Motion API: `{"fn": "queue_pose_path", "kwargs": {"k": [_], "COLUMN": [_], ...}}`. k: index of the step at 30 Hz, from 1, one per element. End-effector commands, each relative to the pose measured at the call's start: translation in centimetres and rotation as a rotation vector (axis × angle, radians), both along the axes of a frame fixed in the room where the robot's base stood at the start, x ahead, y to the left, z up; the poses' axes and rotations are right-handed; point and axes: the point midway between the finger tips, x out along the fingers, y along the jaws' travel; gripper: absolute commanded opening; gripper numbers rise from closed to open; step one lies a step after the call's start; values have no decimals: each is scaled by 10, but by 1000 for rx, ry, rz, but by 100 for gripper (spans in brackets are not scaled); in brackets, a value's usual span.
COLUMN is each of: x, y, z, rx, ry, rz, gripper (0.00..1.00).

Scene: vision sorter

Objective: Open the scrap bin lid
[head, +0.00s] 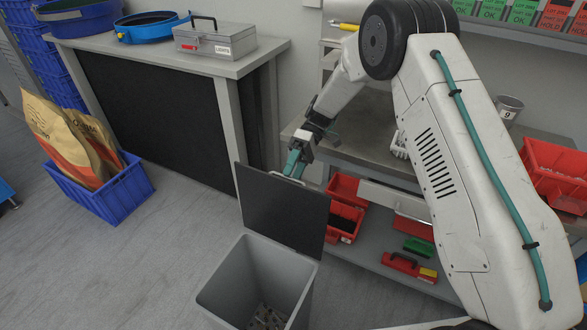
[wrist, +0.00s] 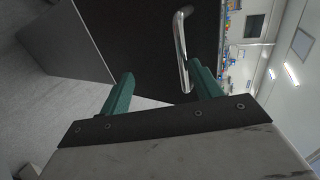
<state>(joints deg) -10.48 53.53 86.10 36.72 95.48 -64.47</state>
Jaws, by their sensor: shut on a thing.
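The scrap bin (head: 275,268) is a grey, open-topped bin on the floor at the bottom centre of the head view. Its dark lid (head: 282,213) stands raised, nearly upright, at the bin's back edge. Small metal scraps (head: 266,318) lie on the bin's floor. My gripper (head: 293,167) is at the lid's top edge, its teal fingers shut on the lid handle. In the wrist view the shiny bar handle (wrist: 182,52) lies between the green fingers of my gripper (wrist: 163,76), close to the right one. The grip contact is partly hidden.
Right of the lid is a metal workbench (head: 360,148) with red bins (head: 345,222) on its lower shelf. A blue crate (head: 118,190) with paper sacks stands on the left. A counter (head: 130,47) holds a grey toolbox (head: 215,42). The floor left of the bin is clear.

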Motion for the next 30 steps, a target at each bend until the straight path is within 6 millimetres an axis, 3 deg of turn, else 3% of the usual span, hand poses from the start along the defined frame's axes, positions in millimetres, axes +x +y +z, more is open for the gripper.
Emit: {"fn": "queue_pose_path", "kwargs": {"k": [8, 12, 21, 30], "x": [0, 12, 50, 60], "y": [-3, -10, -31, -37], "z": [-5, 1, 27, 35], "rx": [-8, -6, -1, -1], "ry": [1, -1, -1, -2], "rz": [-1, -1, -1, -1], "gripper": [44, 33, 33, 33]}}
